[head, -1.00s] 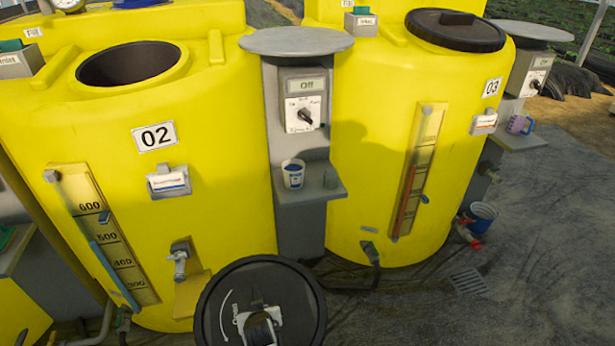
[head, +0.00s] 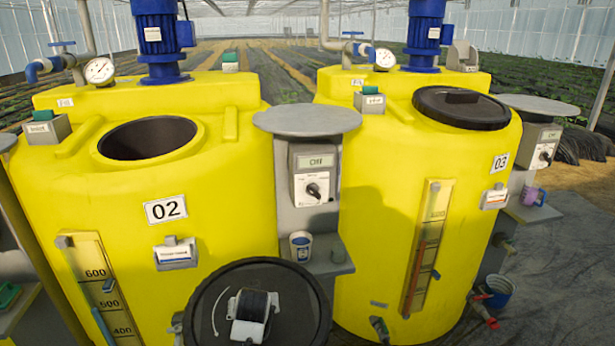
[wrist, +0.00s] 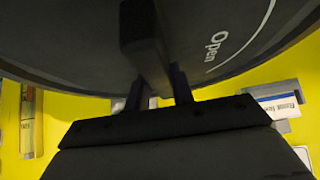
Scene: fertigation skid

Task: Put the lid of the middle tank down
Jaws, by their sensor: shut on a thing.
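My gripper (head: 248,318) is shut on the handle of a round black lid (head: 290,287). The lid hangs in front of the lower right of tank 02 (head: 215,235), its marked top face tilted toward the head camera. Tank 02 is yellow, and its round dark opening (head: 148,138) is uncovered. In the wrist view the fingers (wrist: 158,92) are at the handle bar (wrist: 147,45); the lid (wrist: 70,50) bears the word "Open". The lid hides part of the tank front and post foot.
A grey post with a round flat top (head: 307,119), bare, stands between the tanks; its shelf holds a cup (head: 301,246). Tank 03 (head: 375,190) at right has its black lid (head: 460,107) on. Blue motors (head: 160,40) and gauges (head: 99,71) rise behind.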

